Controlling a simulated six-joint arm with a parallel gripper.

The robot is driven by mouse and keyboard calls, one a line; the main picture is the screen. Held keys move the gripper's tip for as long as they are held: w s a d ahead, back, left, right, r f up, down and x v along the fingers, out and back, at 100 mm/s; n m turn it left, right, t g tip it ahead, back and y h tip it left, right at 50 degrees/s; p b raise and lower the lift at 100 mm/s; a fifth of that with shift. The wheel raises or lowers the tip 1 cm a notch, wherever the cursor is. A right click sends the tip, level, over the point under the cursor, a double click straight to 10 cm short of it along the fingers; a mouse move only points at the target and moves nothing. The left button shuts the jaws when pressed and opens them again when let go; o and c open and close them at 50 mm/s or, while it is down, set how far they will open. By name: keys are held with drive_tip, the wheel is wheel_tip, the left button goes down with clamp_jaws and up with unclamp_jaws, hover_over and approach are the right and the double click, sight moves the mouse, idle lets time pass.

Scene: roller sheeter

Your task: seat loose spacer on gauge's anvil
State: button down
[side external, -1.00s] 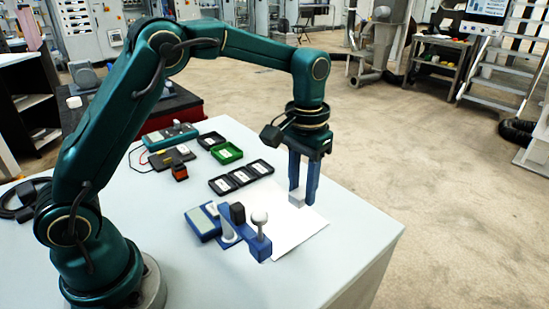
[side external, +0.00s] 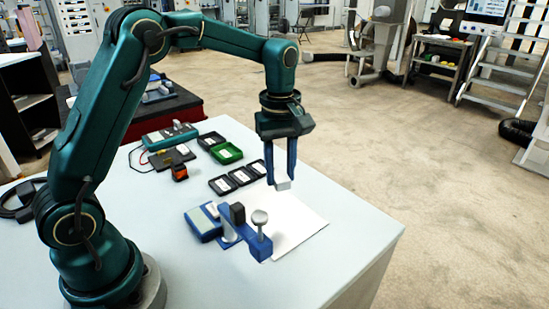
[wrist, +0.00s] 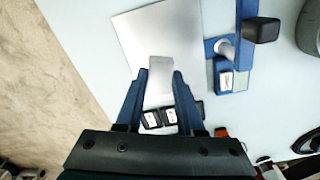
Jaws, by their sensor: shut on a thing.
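My gripper (side external: 281,184) is shut on the spacer (side external: 283,186), a small light grey block, and holds it above the white sheet. The spacer (wrist: 160,68) also shows between the two blue fingers in the wrist view. The gauge (side external: 240,230) is a blue frame with a black block, a grey anvil post and a grey round-topped knob, beside a blue box with a grey display. The gauge (wrist: 242,45) stands to the right of the spacer in the wrist view. In the side view my gripper is behind and right of the gauge, apart from it.
A white sheet (side external: 305,236) lies on the pale table (side external: 350,235). Black trays (side external: 237,176), a green tray (side external: 228,153), a teal meter (side external: 170,136) and an orange-black item (side external: 180,172) stand behind the gauge. The table's right side is clear.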

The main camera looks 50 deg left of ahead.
drive_tip(key=n, duration=0.1)
drive_tip(key=a+f+n, duration=0.1)
drive_tip(key=n, duration=0.1)
drive_tip(key=shift+s+n, duration=0.15)
drive_tip(key=shift+n, duration=0.15)
drive_tip(key=shift+s+a+f, duration=0.15)
drive_tip(key=shift+a+f, duration=0.15)
drive_tip(key=shift+a, duration=0.1)
hover_over(272, 213)
drive_tip(key=shift+f, duration=2.35)
drive_tip(key=shift+f, duration=1.05)
drive_tip(key=shift+c, duration=2.2)
unclamp_jaws()
drive_tip(key=shift+o, duration=0.3)
drive_tip(key=o, duration=0.3)
drive_tip(key=shift+o, duration=0.2)
